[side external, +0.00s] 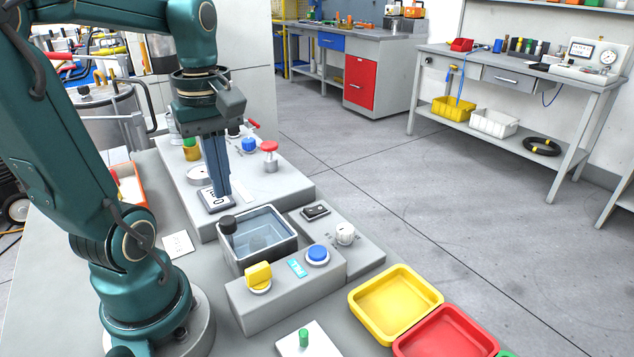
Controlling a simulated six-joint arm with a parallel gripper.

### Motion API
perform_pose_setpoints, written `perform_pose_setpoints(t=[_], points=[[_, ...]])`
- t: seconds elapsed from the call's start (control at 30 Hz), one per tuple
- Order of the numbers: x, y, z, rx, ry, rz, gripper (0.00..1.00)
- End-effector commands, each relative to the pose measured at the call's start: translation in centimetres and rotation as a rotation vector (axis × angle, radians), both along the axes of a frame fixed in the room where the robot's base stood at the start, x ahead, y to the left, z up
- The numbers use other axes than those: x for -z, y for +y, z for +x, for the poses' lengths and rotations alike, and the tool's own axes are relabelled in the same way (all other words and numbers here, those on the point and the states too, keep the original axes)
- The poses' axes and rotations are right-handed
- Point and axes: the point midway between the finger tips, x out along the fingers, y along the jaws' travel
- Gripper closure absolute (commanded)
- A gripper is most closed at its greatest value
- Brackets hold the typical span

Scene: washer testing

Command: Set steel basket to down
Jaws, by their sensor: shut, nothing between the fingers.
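A steel-walled square tank (291,233) with bluish water in it stands in the middle of the bench. I cannot clearly tell the steel basket apart from the tank's inside.
In front of the tank is a grey box with a yellow knob (258,276) and blue button (318,253). A white dial (345,233) is right of the tank. Red-topped (269,147) and blue-topped (249,145) parts stand behind. Yellow (355,307) and red (402,347) trays are at front right.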

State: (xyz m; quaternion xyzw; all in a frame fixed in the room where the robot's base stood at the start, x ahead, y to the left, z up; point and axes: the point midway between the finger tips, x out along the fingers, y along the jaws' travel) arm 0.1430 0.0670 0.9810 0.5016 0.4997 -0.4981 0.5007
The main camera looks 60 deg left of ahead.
Motion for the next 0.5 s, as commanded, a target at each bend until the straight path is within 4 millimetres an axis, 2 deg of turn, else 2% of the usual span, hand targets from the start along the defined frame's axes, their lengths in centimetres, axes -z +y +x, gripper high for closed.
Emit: perform_pose_setpoints(t=[0.2,0.5], points=[[-3.7,0.1,0.1,0.000,-0.005,0.003,1.00],[-7.7,0.1,0.1,-0.001,-0.004,0.003,1.00]])
